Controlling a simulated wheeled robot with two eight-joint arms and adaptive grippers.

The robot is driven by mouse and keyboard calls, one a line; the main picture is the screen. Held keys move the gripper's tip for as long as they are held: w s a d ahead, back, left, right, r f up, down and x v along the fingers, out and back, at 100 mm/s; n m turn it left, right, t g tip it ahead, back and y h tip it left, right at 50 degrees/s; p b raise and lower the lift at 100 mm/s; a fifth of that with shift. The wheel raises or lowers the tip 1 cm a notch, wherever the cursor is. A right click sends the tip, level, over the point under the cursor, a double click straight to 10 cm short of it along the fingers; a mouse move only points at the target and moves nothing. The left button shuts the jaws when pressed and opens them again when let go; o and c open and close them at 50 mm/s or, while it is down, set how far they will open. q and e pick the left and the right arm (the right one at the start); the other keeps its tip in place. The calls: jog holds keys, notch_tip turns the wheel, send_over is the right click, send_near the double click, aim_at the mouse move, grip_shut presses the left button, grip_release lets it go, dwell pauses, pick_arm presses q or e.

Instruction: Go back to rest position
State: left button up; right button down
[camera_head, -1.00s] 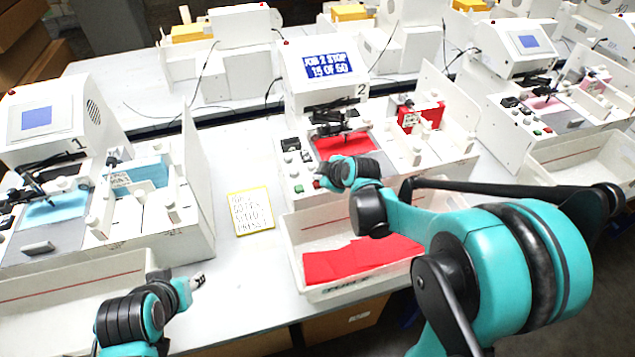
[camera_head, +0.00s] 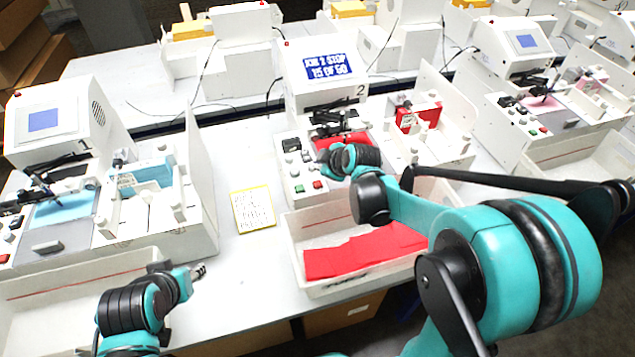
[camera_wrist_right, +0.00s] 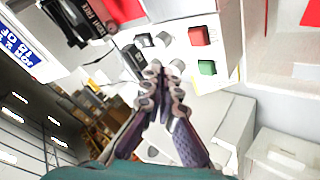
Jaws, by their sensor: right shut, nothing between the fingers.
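My right gripper (camera_head: 325,161) is over the control side of plotter 2 (camera_head: 322,72), partly hidden by its own wrist. In the right wrist view its fingers (camera_wrist_right: 165,78) are together with nothing between them. The red button (camera_head: 317,184) and green button (camera_head: 299,188) of plotter 2 are uncovered; the wrist view also shows the red (camera_wrist_right: 199,36) and green (camera_wrist_right: 207,67) buttons beside the fingertips. My left gripper (camera_head: 199,271) is low at the left, over the table in front of plotter 1 (camera_head: 55,120); its jaws are too small to judge.
A white tray (camera_head: 292,262) with red sheets (camera_head: 365,250) stands in front of plotter 2. A yellow-edged note (camera_head: 253,208) lies between plotters 1 and 2. More plotters stand right and behind.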

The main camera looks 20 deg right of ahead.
dwell(0.3)
pick_arm(q)
notch_tip(320, 180, down, 6)
jog(key=b, duration=0.6)
jog(key=shift+f, duration=0.2)
pick_arm(e)
jog(key=s+f+m+g+h, duration=0.2)
jog(key=s+m, duration=0.9)
jog(key=s, duration=1.4)
jog(key=shift+f+m, duration=0.4)
jog(key=shift+f, duration=0.5)
